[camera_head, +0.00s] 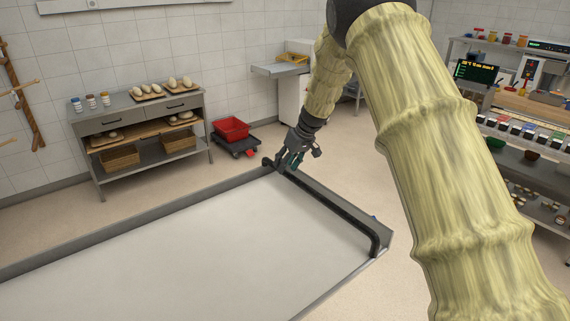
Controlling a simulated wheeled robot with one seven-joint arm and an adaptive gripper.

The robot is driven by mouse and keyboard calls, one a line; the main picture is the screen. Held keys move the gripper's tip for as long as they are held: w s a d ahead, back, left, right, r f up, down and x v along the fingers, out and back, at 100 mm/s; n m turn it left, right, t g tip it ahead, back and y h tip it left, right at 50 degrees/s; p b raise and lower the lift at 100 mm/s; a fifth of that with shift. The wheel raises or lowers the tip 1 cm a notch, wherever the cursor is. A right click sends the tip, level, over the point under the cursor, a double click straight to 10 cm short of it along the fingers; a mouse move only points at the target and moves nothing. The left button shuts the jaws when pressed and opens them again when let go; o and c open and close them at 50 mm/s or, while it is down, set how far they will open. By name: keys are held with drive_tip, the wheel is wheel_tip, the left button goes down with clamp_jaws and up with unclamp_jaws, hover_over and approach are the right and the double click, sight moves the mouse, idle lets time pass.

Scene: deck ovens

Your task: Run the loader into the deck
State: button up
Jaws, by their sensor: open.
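The loader (190,250) fills the lower left, a wide flat pale surface with a grey raised rim. A dark handle bar (335,212) runs along its right end, bent at both ends. My gripper (287,165) is open at the far end of the bar, just above or beside it; I cannot tell whether it touches. Its fingers point down and partly overlap the bar in the picture. Nothing shows between the fingers. The deck oven is not in view.
A grey work table (140,104) with loaves and baskets stands against the back wall. A red crate (231,128) sits on a low dark dolly (238,149) behind the loader. Shelving with jars (508,39) and bowls is at right.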

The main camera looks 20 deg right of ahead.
drive_tip(key=shift+g, duration=0.3)
drive_tip(key=w+f, duration=0.3)
drive_tip(key=shift+w+a+f, duration=0.3)
drive_tip(key=shift+f, duration=0.05)
drive_tip(key=shift+s+r, duration=0.2)
drive_tip(key=shift+s, duration=0.2)
drive_tip(key=shift+s+d+r, duration=0.1)
drive_tip(key=shift+s+r, duration=0.35)
drive_tip(key=shift+s, duration=0.2)
drive_tip(key=shift+s+r, duration=0.45)
drive_tip(key=shift+s, duration=0.15)
drive_tip(key=c, duration=0.5)
drive_tip(key=shift+s+d+r, duration=0.1)
drive_tip(key=shift+s+r, duration=0.05)
drive_tip(key=c, duration=0.4)
drive_tip(key=shift+w+f, duration=0.25)
drive_tip(key=shift+f, duration=0.05)
clamp_jaws()
drive_tip(key=shift+w+a+f, duration=0.3)
drive_tip(key=shift+w+f, duration=0.05)
drive_tip(key=shift+w, duration=0.05)
